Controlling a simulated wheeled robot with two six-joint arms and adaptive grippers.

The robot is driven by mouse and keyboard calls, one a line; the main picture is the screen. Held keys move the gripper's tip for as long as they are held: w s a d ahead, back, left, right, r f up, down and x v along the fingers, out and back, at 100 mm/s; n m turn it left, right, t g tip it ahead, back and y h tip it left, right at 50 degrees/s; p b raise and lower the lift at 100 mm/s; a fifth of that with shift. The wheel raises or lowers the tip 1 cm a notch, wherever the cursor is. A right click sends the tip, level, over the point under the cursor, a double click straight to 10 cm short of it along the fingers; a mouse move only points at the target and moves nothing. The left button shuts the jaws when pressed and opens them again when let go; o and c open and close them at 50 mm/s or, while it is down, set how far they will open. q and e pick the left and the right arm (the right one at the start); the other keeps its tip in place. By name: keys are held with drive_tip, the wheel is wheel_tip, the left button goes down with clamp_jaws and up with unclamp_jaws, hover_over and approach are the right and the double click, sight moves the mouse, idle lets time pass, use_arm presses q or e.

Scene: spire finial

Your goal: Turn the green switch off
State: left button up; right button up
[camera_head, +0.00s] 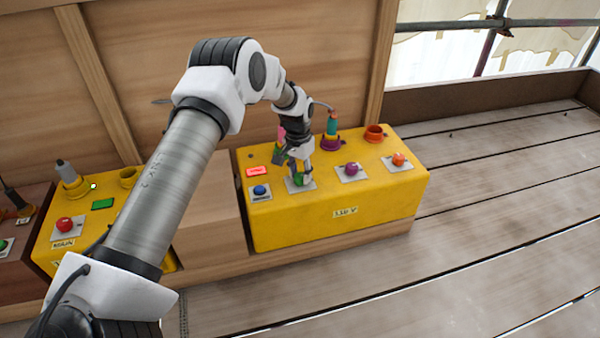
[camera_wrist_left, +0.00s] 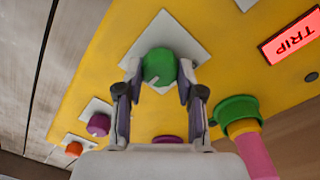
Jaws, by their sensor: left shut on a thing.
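The green switch (camera_head: 300,179) is a round knob on a pale square plate on top of the yellow box (camera_head: 340,222). My left gripper (camera_head: 297,172) comes down on it from above. In the left wrist view, the green knob (camera_wrist_left: 160,66) sits between the two fingers of the left gripper (camera_wrist_left: 158,80), which are shut on its sides. A small white mark shows on the knob near its lower edge. My right gripper is not in view.
Beside it on the box are a blue button (camera_head: 260,190), a purple knob (camera_head: 352,169), an orange knob (camera_head: 398,159) and a lit red TRIP sign (camera_wrist_left: 289,38). Plugs stand behind, including a teal one (camera_head: 332,126). A second yellow box (camera_head: 87,222) stands left.

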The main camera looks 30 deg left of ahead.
use_arm(q)
drive_tip(key=shift+r+n+p, duration=0.15)
drive_tip(key=shift+n+p, duration=0.25)
drive_tip(key=shift+p, duration=0.35)
drive_tip(key=n+p, duration=0.7)
drive_tip(key=p, duration=0.2)
drive_tip(key=shift+s, duration=0.15)
drive_tip(key=shift+n+p, duration=0.4)
drive_tip(key=shift+p, duration=0.2)
drive_tip(key=n+p, duration=0.2)
drive_tip(key=n, duration=0.2)
drive_tip(key=shift+n+t+p, duration=0.3)
drive_tip(key=shift+p, duration=0.1)
drive_tip(key=n, duration=0.1)
drive_tip(key=n+p, duration=0.1)
drive_tip(key=n, duration=0.2)
drive_tip(key=shift+f+n+y+p, duration=0.25)
drive_tip(key=shift+n+y+p, duration=0.05)
drive_tip(key=shift+n+p, duration=0.1)
drive_tip(key=o, duration=1.1)
drive_tip(key=shift+o, duration=0.2)
